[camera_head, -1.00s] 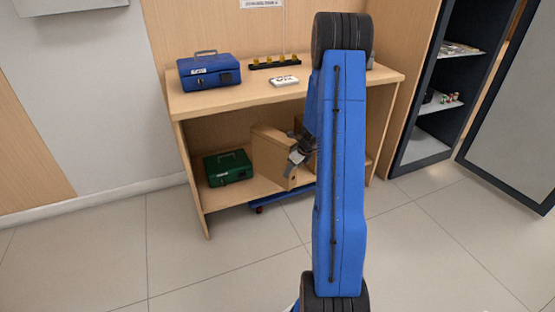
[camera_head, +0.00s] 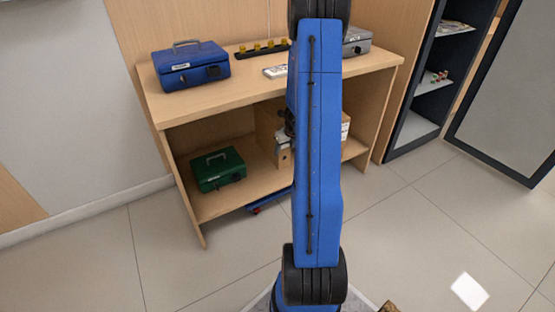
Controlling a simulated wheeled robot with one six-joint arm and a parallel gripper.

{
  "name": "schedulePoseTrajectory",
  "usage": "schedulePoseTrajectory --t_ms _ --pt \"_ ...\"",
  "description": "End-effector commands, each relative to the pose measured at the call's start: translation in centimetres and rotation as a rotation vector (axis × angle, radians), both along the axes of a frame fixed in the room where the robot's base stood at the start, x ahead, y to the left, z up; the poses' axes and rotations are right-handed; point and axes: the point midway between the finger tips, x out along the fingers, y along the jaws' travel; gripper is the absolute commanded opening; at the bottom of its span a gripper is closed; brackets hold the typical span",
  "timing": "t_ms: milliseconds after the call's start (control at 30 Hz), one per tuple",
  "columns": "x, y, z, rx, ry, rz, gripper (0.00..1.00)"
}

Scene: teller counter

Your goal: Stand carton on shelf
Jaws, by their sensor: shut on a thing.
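The tan carton (camera_head: 268,128) is on the lower shelf (camera_head: 240,195) of the wooden counter, right of the green cash box. It looks close to upright, but my arm covers its right part, so I cannot tell its exact tilt or whether its whole base touches the shelf. My gripper (camera_head: 284,140) is at the carton's front, mostly hidden behind my blue arm, and is shut on the carton. A tan and white box-like part (camera_head: 345,128) shows just right of my arm; I cannot tell whether it is a separate carton.
A green cash box (camera_head: 219,169) stands left on the lower shelf. The counter top holds a blue cash box (camera_head: 190,66), a black rack with yellow pieces (camera_head: 262,49), a white item (camera_head: 276,71) and a grey box (camera_head: 356,42). A dark cabinet (camera_head: 435,85) stands right.

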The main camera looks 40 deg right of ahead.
Motion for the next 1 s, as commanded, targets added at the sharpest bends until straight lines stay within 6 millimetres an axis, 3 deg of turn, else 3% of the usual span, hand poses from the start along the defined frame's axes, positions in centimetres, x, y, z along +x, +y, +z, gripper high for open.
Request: schedulePoseTrajectory --t_ms 433,1000 --pt "0.0 0.0 -4.3 0.000 0.001 0.000 0.00" --pt "0.0 0.0 -6.8 0.001 0.001 -0.001 0.00"
